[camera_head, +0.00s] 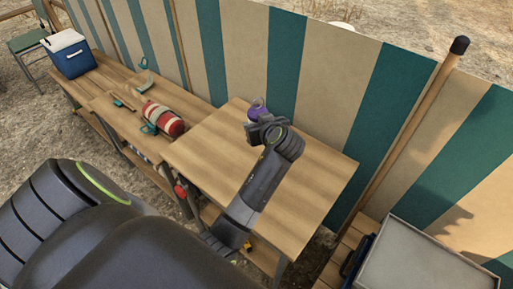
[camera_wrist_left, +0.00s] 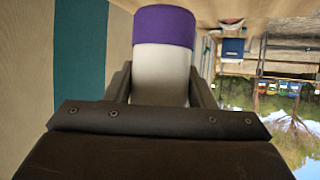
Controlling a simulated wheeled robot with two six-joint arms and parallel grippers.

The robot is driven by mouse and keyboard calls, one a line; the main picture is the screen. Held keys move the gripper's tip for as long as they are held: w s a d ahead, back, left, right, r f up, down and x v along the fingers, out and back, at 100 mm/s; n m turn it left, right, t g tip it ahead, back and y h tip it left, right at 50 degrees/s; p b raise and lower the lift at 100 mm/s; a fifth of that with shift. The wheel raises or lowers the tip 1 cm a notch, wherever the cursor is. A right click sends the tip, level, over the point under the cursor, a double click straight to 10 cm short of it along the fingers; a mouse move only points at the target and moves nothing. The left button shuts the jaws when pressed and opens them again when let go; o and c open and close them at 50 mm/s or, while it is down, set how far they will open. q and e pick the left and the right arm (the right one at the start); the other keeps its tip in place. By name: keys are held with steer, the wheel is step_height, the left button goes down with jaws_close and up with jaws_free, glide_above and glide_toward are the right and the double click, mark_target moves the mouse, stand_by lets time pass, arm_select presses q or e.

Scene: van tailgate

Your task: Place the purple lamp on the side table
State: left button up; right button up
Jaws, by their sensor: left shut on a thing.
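The purple lamp (camera_head: 258,104) shows near the back edge of the wooden table (camera_head: 210,150), in front of the striped cloth. My left gripper (camera_head: 258,118) is shut on it and partly hides it. In the left wrist view the lamp (camera_wrist_left: 163,28), with a purple band and a pale body, sits between the two fingers (camera_wrist_left: 163,88). I cannot tell whether its base touches the tabletop. My right gripper is not in view.
A striped cloth wall (camera_head: 325,75) runs behind the tables. To the left are a red roll (camera_head: 163,117), small tools and a blue cooler (camera_head: 69,53). A grey-topped box (camera_head: 425,262) stands at the lower right. Much of the wooden tabletop is bare.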

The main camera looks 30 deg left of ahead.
arm_select(q)
step_height(320, 180, down, 9)
steer(key=shift+f, duration=0.1)
stand_by(0.3)
steer(key=shift+f+b, duration=0.15)
steer(key=shift+b, duration=0.15)
steer(key=o, duration=1.1)
steer(key=shift+s, duration=0.1)
steer(key=shift+r, duration=0.2)
